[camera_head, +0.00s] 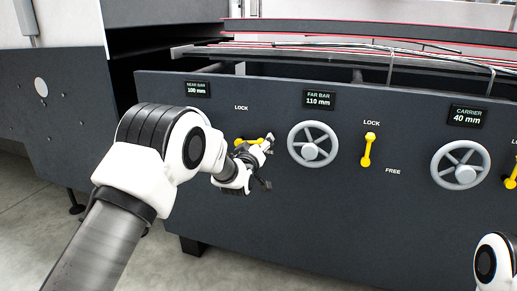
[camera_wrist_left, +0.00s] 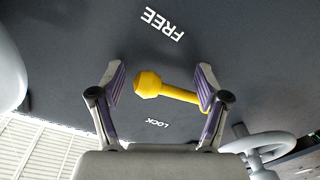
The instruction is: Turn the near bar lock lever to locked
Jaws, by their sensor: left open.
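The near bar lock lever is yellow and sits on the dark panel below the near bar display; in the head view my left gripper (camera_head: 264,163) partly covers it. In the left wrist view the lever (camera_wrist_left: 172,91) lies nearly sideways, its thick knobbed end towards the left and its other end at the right finger. My left gripper (camera_wrist_left: 162,84) is open, with one finger on each side of the lever. The right finger overlaps or touches the lever's end; I cannot tell which. The FREE label (camera_wrist_left: 162,24) and LOCK label (camera_wrist_left: 157,123) show on the panel. My right gripper is not in view.
A grey handwheel (camera_head: 313,144) stands out from the panel just right of my left gripper. Another yellow lever (camera_head: 367,150) and a second handwheel (camera_head: 460,164) are farther right. The near bar display (camera_head: 197,89) reads 100 mm. The floor at lower left is clear.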

